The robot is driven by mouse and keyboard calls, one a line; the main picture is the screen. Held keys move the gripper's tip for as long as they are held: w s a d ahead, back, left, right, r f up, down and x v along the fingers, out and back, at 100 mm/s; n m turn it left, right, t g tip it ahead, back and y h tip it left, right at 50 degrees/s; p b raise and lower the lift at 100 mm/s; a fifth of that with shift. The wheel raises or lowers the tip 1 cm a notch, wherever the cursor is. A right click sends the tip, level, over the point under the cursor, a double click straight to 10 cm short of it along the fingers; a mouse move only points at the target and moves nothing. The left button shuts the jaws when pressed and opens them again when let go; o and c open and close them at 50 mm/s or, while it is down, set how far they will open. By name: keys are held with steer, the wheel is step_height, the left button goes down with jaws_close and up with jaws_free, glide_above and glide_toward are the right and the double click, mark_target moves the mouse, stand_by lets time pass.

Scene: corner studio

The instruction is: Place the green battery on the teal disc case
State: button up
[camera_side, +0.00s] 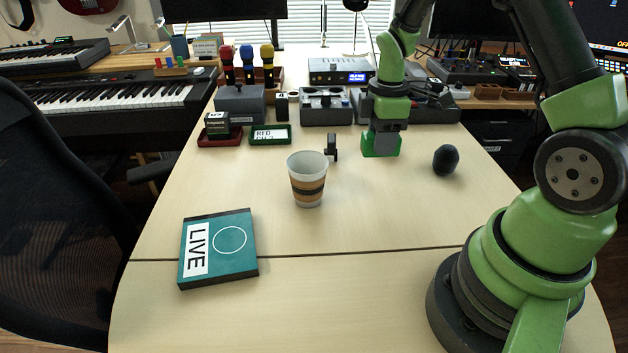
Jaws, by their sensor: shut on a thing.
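The teal disc case (238,262) lies flat on the front left of the table, with a white "LIVE" label and a white circle on top. The green battery (381,146) is at the back right of the table, directly under my gripper (386,127). My gripper points down and is shut on the battery's upper part. I cannot tell whether the battery's underside touches the table. The fingertips are partly hard to make out against it.
A striped paper cup (307,182) stands between the battery and the case. A small black upright object (332,147) is behind it. A dark foam ball (446,159) lies right of the battery. Boxes and a green-framed sign (270,135) line the back. The front middle is clear.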

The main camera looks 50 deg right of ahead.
steer(key=r, duration=0.8)
steer(key=shift+w+a, duration=0.3)
steer(key=w+a+m, duration=0.4)
steer(key=a, duration=0.2)
steer(key=m, duration=1.4)
glide_above(232, 255)
step_height(232, 255, down, 15)
steer(key=shift+f, duration=0.1)
steer(key=shift+f, duration=0.1)
steer(key=o, duration=1.1)
steer(key=shift+c, duration=0.2)
